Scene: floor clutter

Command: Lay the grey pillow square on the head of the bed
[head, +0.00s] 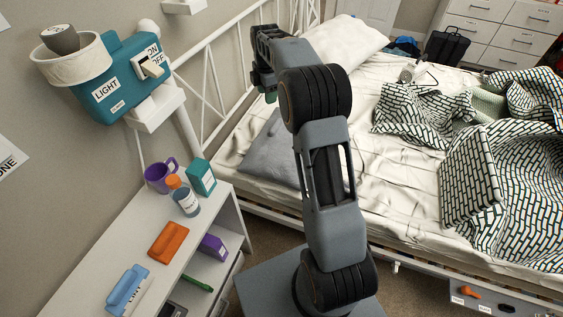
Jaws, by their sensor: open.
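The grey pillow (262,150) lies on the white sheet of the bed (395,165), at the near left corner close to the white metal headboard (225,62). It looks turned at an angle to the bed's edges, and my arm hides its right part. My gripper (268,94) is above the pillow's far end, at the end of my bent arm. It is open and apart from the pillow, with nothing seen in it. My wrist hides much of the fingers.
A white pillow (346,42) lies farther along the headboard. A patterned blanket (500,190) is bunched at the right. A white shelf unit (120,250) with a purple mug (160,176), bottle (184,198) and teal box (202,178) stands left. A teal lamp box (120,82) hangs above.

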